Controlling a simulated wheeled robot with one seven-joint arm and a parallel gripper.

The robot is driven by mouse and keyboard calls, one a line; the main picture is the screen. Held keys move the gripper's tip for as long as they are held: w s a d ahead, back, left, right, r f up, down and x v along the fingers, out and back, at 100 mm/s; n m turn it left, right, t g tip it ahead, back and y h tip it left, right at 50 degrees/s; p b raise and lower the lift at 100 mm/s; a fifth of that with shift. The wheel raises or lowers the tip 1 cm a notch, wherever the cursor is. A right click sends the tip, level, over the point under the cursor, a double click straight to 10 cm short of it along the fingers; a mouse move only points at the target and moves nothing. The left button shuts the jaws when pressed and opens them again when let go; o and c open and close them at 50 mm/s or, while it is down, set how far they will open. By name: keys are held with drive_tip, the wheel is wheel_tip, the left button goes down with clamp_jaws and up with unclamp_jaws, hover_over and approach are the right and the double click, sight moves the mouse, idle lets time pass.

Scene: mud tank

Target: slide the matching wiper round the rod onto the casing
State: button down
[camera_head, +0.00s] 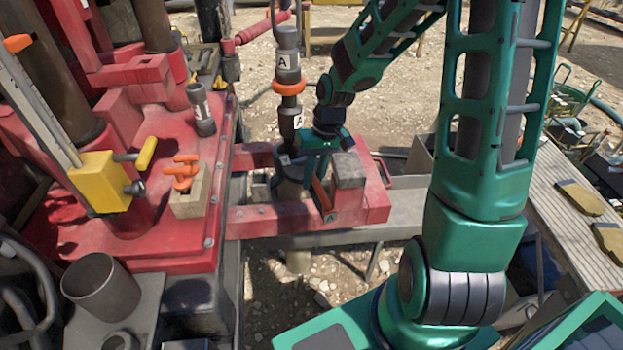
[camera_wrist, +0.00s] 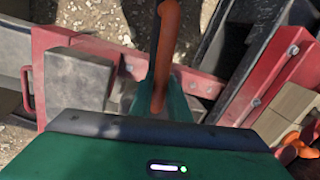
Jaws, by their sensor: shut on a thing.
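My gripper (camera_head: 319,168) points down beside the dark casing (camera_head: 290,187), over the red frame. It is shut on an orange wiper (camera_head: 320,194), which looks like a narrow strip seen nearly edge-on. In the wrist view the wiper (camera_wrist: 167,45) stands out past the green gripper housing. The rod (camera_head: 288,62) stands upright above the casing and bears an A label. An orange ring (camera_head: 289,88) is around it. The held wiper is right of the rod and casing, apart from the rod. The finger contact is largely hidden.
More orange wipers (camera_head: 183,171) lie on a wooden block (camera_head: 190,203) on the red deck at left. A dark cylinder (camera_head: 200,108) with a label stands behind them. A grey block (camera_head: 348,169) sits on the red frame (camera_head: 376,200), close right of my gripper.

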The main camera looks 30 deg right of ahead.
drive_tip(key=w, duration=0.9)
drive_tip(key=shift+w+d+f, duration=0.25)
drive_tip(key=shift+d, duration=0.2)
idle(1.0)
drive_tip(key=shift+w, duration=0.1)
drive_tip(key=shift+f, duration=0.5)
idle(0.7)
drive_tip(key=c, duration=1.6)
unclamp_jaws()
drive_tip(key=shift+r, duration=0.1)
drive_tip(key=r, duration=0.3)
drive_tip(key=d+r, duration=0.1)
drive_tip(key=r, duration=0.3)
drive_tip(key=d+r, duration=0.1)
drive_tip(key=r, duration=0.2)
drive_tip(key=shift+r, duration=0.15)
drive_tip(key=shift+d, duration=0.1)
